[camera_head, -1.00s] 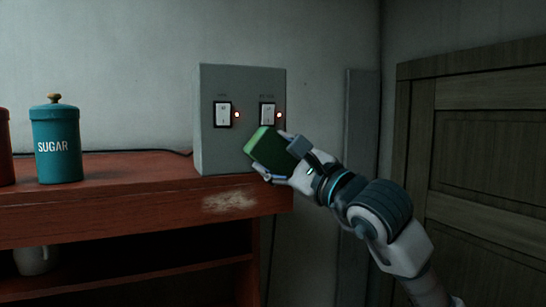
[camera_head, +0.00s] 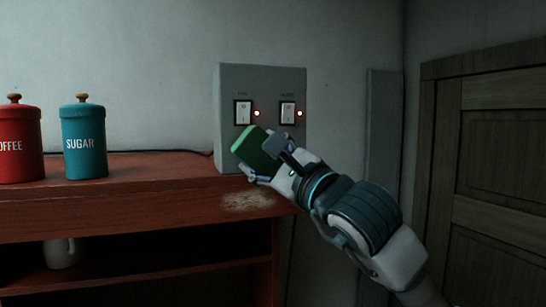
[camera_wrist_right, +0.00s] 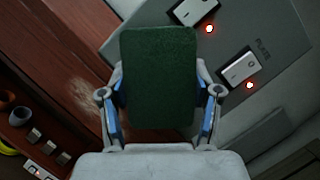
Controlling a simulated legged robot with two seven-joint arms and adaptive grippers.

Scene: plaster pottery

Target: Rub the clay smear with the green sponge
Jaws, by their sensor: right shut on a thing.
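The green sponge (camera_head: 259,150) is in my right gripper (camera_head: 270,166), which is shut on it in front of the grey switch box. In the right wrist view the sponge (camera_wrist_right: 158,78) sits between the two fingers of my right gripper (camera_wrist_right: 158,110). The clay smear (camera_head: 248,200) is a pale, rough patch on the front edge of the red-brown shelf (camera_head: 130,211). The sponge is above the smear and apart from it. The smear also shows in the right wrist view (camera_wrist_right: 88,97), left of the gripper. My left gripper is not in view.
The grey switch box (camera_head: 228,100) has two white switches and two lit red lights. A teal SUGAR canister (camera_head: 84,142) and a red COFFEE canister (camera_head: 18,145) stand on the shelf top at left. A pale jug (camera_head: 63,253) stands below. A wooden door (camera_head: 490,170) is at right.

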